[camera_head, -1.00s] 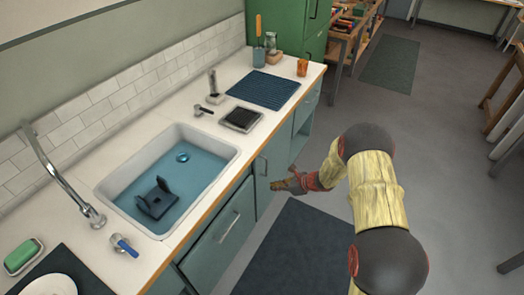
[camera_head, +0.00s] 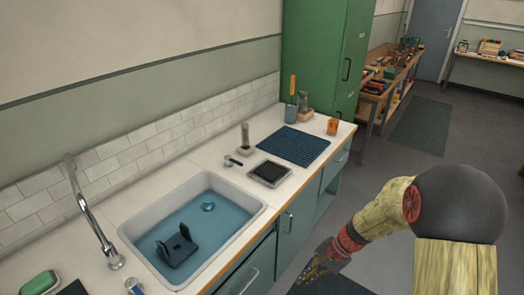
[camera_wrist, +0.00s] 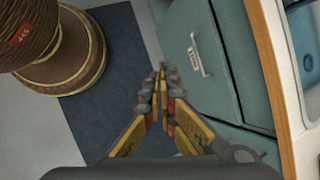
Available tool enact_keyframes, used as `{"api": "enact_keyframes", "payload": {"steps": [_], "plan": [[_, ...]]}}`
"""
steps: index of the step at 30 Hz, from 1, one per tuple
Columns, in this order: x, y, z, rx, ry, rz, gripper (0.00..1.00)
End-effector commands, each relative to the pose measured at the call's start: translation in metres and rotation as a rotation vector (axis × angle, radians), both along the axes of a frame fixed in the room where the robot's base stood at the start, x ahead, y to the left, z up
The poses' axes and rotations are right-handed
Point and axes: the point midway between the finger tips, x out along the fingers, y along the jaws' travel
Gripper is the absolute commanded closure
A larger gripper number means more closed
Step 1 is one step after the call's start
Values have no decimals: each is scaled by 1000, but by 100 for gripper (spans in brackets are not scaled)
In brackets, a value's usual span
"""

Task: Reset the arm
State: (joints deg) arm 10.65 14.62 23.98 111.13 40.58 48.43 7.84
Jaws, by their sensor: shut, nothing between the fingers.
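My gripper (camera_head: 318,272) hangs in front of the counter cabinets at the lower middle of the head view, over the floor. In the wrist view its fingers (camera_wrist: 158,75) come together at the tips, shut with nothing between them. My arm, in yellow wood-like links with dark round joints, bends in from the right of the head view. The gripper is apart from the counter and touches nothing that I can see.
The counter (camera_head: 175,180) has a water-filled sink (camera_head: 262,212) holding a dark bracket-like object (camera_head: 176,246). A blue mat (camera_head: 293,146), orange cup (camera_head: 332,126) and green sponge (camera_head: 38,283) lie on it. A green cabinet (camera_head: 325,50) stands behind. Open floor (camera_head: 375,160) lies right of the counter.

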Motion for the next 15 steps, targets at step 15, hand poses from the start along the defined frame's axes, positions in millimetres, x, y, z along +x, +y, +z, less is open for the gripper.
{"api": "enact_keyframes", "payload": {"steps": [15], "plan": [[-120,-45,160,-377,-327,618,100]]}}
